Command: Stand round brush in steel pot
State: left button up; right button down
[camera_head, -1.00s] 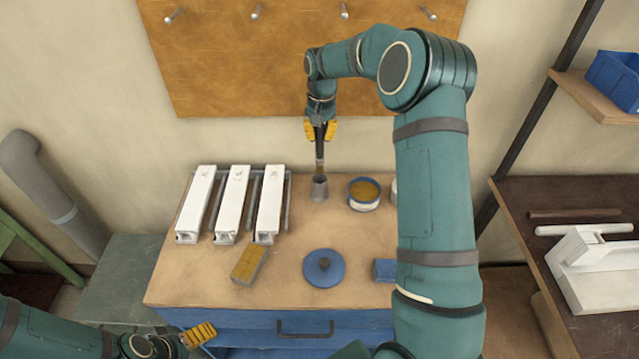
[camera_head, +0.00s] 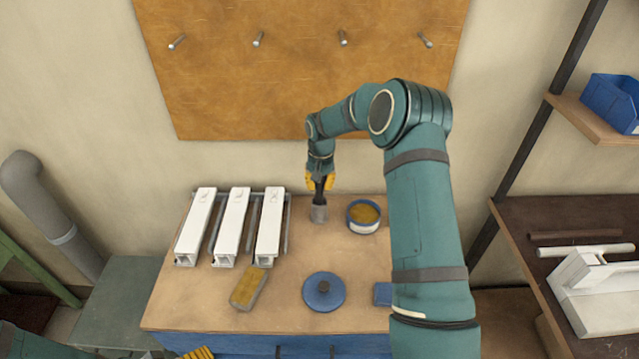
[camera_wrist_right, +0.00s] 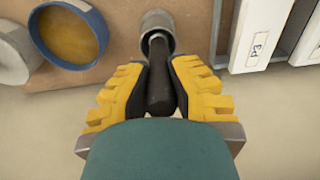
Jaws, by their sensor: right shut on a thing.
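My right gripper (camera_head: 320,182) is shut on the round brush, whose dark handle (camera_wrist_right: 160,85) stands between the yellow fingers in the right wrist view. The brush points down, roughly upright, and its lower end is inside the mouth of the steel pot (camera_head: 318,214). The pot also shows at the top of the right wrist view (camera_wrist_right: 157,22). The bristles are hidden in the pot, and I cannot tell whether they touch its bottom. My left gripper (camera_head: 200,353) is cut off at the bottom edge, with only yellow finger parts showing.
Right of the pot stands a blue-rimmed tin (camera_head: 352,225) with brown contents. White profiles (camera_head: 232,222) lie in a rack to the left.

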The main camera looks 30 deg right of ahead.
jog(key=shift+r, duration=0.1)
jog(key=c, duration=1)
grip_release()
jog(key=shift+f, duration=0.2)
jog(key=shift+c, duration=0.2)
jog(key=shift+r, duration=0.1)
jog(key=shift+r, duration=0.2)
jog(key=r, duration=1.2)
jog(key=shift+s+d, duration=0.15)
jog(key=shift+s, duration=0.05)
jog(key=shift+f, duration=0.15)
